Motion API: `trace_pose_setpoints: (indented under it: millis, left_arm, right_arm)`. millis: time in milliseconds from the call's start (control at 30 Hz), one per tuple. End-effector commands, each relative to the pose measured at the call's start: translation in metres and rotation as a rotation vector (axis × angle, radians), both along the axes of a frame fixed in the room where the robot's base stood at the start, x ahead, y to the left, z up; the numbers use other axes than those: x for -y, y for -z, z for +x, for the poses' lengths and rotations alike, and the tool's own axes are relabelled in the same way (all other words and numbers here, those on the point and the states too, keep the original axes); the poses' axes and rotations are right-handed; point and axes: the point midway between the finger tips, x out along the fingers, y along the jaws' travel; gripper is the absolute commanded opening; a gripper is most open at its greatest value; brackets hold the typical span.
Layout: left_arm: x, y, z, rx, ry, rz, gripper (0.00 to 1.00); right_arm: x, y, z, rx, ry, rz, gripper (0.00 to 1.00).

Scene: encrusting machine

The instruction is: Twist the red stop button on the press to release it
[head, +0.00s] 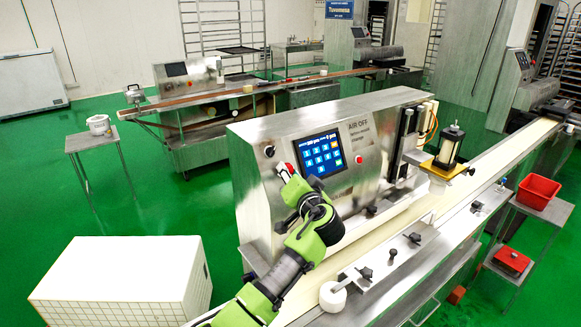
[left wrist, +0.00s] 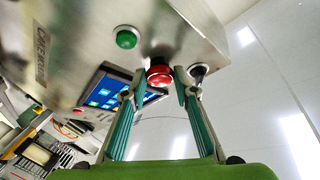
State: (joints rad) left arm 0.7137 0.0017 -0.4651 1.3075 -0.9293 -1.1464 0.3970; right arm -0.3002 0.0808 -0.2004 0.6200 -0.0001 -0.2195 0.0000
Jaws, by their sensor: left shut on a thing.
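The press (head: 250,190) is a steel machine with a blue touch screen (head: 320,155) on its front panel. The red stop button (left wrist: 159,76) sits on this panel beside a green button (left wrist: 127,38) and a dark switch (left wrist: 198,70) in the left wrist view. My left gripper (head: 287,171) is at the panel, just left of the screen, and hides most of the button in the head view. In the left wrist view its two teal fingers (left wrist: 155,88) stand on both sides of the red button, shut on it. My right gripper is not in view.
A smaller red button (head: 359,160) lies right of the screen. A conveyor belt (head: 480,170) runs along the press's front. A white tiled block (head: 120,285) stands at the lower left. A red bin (head: 538,190) sits on a side table at the right.

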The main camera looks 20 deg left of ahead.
Motion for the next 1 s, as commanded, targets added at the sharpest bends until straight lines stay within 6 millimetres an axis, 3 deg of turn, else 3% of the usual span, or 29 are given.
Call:
trace_pose_setpoints:
  millis: [200,700,733,767,1000]
  left_arm:
    - [-0.0037,-0.0024,0.0000,-0.046,0.024,0.038,0.05]
    - [-0.0048,-0.0009,0.0000,-0.058,0.029,0.048,0.05]
    - [-0.0050,-0.0010,0.0000,-0.058,0.029,0.048,0.35]
    - [-0.0049,-0.0011,0.0000,-0.058,0.029,0.047,0.42]
    - [-0.0029,-0.0009,-0.0001,-0.057,0.033,0.046,0.44]
  right_arm:
    - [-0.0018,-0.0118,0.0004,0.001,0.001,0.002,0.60]
    - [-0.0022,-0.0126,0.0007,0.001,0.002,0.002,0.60]
    - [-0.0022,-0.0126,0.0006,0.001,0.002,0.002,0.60]
    - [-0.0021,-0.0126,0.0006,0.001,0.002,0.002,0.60]
    - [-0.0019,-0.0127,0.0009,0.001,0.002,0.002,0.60]
